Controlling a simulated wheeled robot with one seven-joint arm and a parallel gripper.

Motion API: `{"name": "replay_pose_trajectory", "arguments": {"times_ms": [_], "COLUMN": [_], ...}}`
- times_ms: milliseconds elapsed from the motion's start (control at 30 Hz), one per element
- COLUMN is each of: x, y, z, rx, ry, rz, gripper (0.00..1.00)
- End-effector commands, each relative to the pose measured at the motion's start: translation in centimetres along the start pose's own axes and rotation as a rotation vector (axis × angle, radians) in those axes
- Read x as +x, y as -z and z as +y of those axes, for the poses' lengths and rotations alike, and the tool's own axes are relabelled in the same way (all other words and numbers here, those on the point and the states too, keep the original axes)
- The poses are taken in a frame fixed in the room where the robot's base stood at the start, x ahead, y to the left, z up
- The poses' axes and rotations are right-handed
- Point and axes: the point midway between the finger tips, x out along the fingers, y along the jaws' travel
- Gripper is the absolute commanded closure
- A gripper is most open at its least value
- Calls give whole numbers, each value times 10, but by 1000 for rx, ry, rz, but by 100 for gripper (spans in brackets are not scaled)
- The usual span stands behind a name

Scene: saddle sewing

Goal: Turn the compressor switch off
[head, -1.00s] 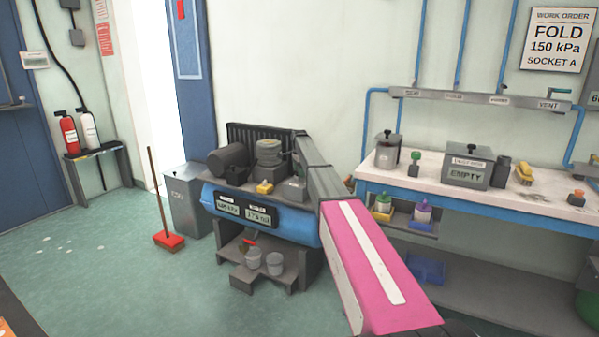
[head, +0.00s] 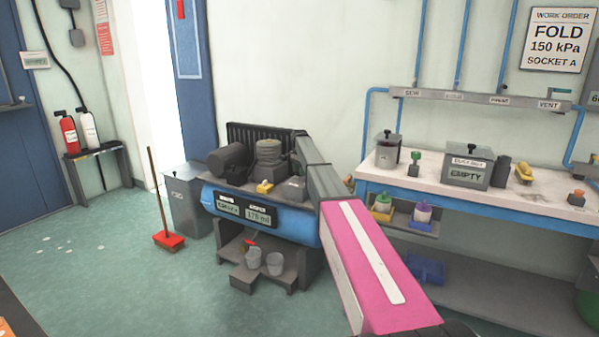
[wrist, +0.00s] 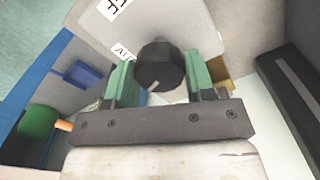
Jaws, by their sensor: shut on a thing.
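The compressor (head: 305,232) is a blue tank with dark machinery on top and two small displays on its front. My arm reaches over its right side, and my gripper is hidden behind the arm in the head view. In the wrist view my gripper (wrist: 160,78) has its two green-lined fingers on either side of a round black knob (wrist: 160,60) and is shut on it. The knob has a pale pointer mark on its face.
A workbench (head: 470,215) with a jar, a box marked EMPTY and small items stands at the right. A grey bin (head: 187,205) and a red broom (head: 169,241) stand left of the compressor.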

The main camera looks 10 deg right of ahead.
Motion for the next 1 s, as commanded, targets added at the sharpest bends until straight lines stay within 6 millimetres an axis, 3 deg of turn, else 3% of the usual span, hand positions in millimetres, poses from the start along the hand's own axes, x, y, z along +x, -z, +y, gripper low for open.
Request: {"name": "replay_pose_trajectory", "arguments": {"times_ms": [1000], "x": [-1], "y": [0], "z": [0], "rx": [-953], "ry": [0], "rz": [0], "gripper": [74]}}
